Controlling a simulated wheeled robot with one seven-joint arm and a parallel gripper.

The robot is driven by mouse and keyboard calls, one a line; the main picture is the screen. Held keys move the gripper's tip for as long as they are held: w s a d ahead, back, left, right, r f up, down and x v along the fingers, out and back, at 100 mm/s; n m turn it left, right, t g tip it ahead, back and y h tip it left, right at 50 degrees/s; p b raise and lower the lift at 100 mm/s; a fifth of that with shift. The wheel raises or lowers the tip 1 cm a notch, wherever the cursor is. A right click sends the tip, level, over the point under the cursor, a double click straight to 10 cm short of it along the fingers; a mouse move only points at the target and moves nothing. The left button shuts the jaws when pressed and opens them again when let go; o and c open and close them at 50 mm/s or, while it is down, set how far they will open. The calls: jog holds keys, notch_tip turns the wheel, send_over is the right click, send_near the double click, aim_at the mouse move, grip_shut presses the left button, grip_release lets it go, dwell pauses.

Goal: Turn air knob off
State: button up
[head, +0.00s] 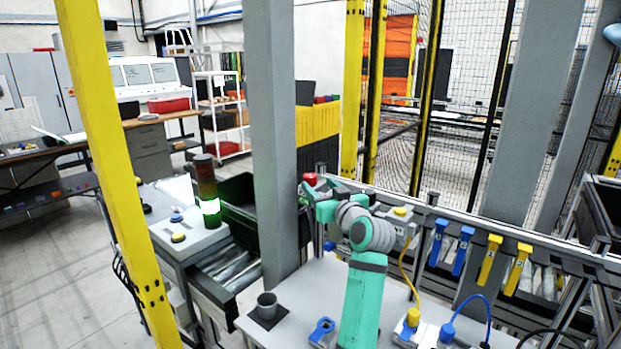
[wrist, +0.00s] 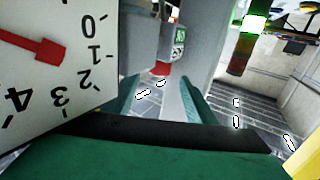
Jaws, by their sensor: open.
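A red knob (wrist: 162,68) hangs below a grey fitting with a green label (wrist: 180,36) in the wrist view. I take it for the air knob. It lies near the line between my two fingertips, slightly beyond them, and I see no contact. My gripper (wrist: 159,82) is open, with its teal fingers apart and nothing held. In the head view a red cap (head: 309,179) shows beside the grey post, close to my gripper (head: 312,197). My wrist partly hides that spot, and the knob's turn position is unclear.
A white gauge (wrist: 40,80) with a red pointer fills the wrist view's left side, very close to my gripper. A grey post (head: 272,130) stands just left of my arm. A signal tower (head: 208,190) glows green. A grey cup (head: 267,305) stands on the table.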

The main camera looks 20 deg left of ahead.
aim_at(313, 179)
jog(key=x, duration=0.7)
jog(key=shift+w+a, duration=0.2)
jog(key=shift+c, duration=0.3)
jog(key=c, duration=1)
